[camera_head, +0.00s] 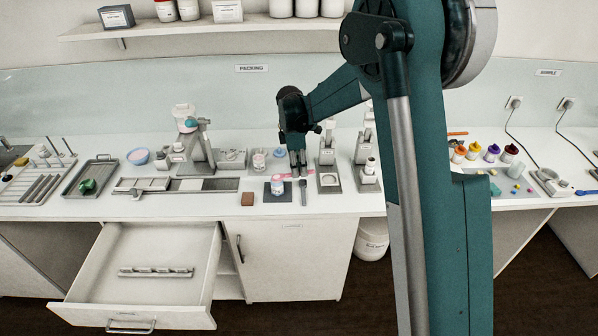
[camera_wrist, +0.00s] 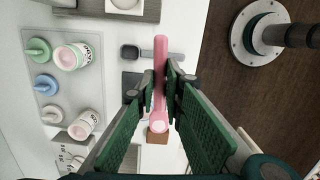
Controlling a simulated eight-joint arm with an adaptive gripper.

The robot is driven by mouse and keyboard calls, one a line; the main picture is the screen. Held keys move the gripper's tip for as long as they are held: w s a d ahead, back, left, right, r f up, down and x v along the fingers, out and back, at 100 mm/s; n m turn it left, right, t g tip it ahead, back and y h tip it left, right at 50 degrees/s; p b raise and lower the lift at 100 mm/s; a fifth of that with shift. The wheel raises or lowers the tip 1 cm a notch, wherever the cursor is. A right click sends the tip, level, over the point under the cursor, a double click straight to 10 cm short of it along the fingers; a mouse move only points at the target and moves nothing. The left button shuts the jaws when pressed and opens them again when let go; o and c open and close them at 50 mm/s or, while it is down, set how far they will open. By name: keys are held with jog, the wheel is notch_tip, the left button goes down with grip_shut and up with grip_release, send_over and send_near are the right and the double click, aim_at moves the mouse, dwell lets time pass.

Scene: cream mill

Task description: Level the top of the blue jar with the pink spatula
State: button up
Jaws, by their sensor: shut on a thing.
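My gripper (camera_wrist: 166,88) is shut on the pink spatula (camera_wrist: 160,58). In the head view my gripper (camera_head: 298,172) is low over the counter, with the spatula (camera_head: 308,175) lying sideways in it. A small pale jar (camera_head: 277,187) with pink at its top stands upright on a dark mat, just left of my gripper. In the wrist view a round pink-and-white patch (camera_wrist: 160,124) shows at the spatula's near end; I cannot tell whether it is the jar's top. The jar's blue colour is not clear, and contact between spatula and jar cannot be told.
Pink-filled jars (camera_wrist: 70,57) and loose lids (camera_wrist: 44,83) stand on a tray behind. A brown block (camera_head: 247,199) is left of the mat; a grey tool (camera_head: 303,190) lies right. Scale-like stands (camera_head: 329,180) are farther right. An open drawer (camera_head: 145,260) juts out front left.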

jog(key=shift+r, duration=0.55)
jog(key=shift+r, duration=0.1)
jog(key=shift+a, duration=0.1)
dwell(1.4)
